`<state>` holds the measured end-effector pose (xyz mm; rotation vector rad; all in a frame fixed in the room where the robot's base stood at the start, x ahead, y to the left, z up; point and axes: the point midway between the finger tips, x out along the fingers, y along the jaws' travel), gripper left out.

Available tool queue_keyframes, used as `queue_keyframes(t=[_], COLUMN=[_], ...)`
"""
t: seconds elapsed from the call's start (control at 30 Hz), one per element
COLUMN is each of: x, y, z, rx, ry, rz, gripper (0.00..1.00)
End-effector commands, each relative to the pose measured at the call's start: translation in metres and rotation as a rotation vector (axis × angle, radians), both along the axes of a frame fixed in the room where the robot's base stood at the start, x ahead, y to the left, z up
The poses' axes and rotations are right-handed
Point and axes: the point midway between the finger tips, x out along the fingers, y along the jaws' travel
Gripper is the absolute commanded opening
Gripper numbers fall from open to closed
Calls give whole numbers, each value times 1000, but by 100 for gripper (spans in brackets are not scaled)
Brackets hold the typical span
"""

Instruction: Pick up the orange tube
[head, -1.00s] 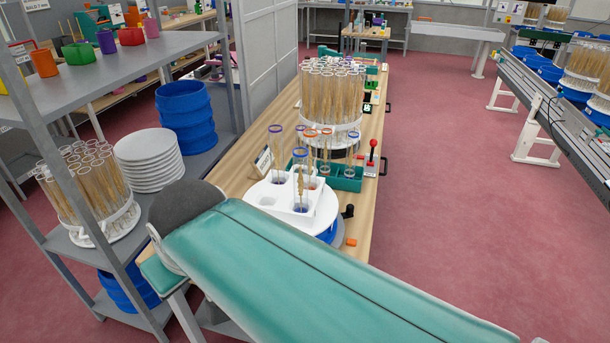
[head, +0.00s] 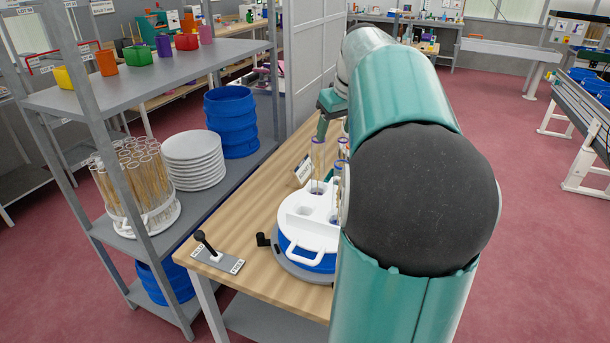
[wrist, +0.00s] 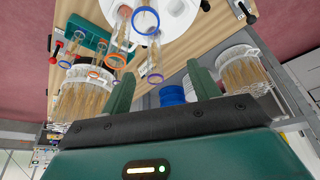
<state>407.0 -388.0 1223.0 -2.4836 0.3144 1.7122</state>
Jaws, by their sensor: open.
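In the wrist view, several clear tubes with coloured rims stand close together. An orange-rimmed tube (wrist: 120,34) rises from the white rack (wrist: 178,10), beside a blue-rimmed tube (wrist: 146,22). Smaller orange rims show farther left. My gripper (wrist: 160,70) is open, its two green fingers spread wide, with a pale-rimmed tube (wrist: 155,68) showing between them. I cannot tell how near the fingers are to it. In the head view, my arm hides most of the tubes. A purple-rimmed tube (head: 318,155) shows left of the arm, and no orange rim is clear there.
The white rack sits on a round blue-sided base (head: 305,258) on the wooden table (head: 240,220). A metal shelf (head: 150,80) on the left holds plates (head: 195,160), blue containers (head: 232,122) and a bundle of wheat tubes (head: 132,182).

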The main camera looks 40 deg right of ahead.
Motion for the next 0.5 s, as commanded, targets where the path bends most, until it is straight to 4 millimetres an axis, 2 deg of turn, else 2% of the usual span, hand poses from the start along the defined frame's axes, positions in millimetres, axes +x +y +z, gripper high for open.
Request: queue_keyframes(t=[0.03,0.1,0.2,0.37,0.5], x=[-9,-20,-31,-30,-21], y=[-28,-54,-76,-84,-86], z=[-1,-1,-1,-10,-33], rx=[10,17,21,24,25], ry=[-9,-19,-28,-32,-31], rz=[-19,-27,-33,-32,-32], gripper=[61,61,61,61,61])
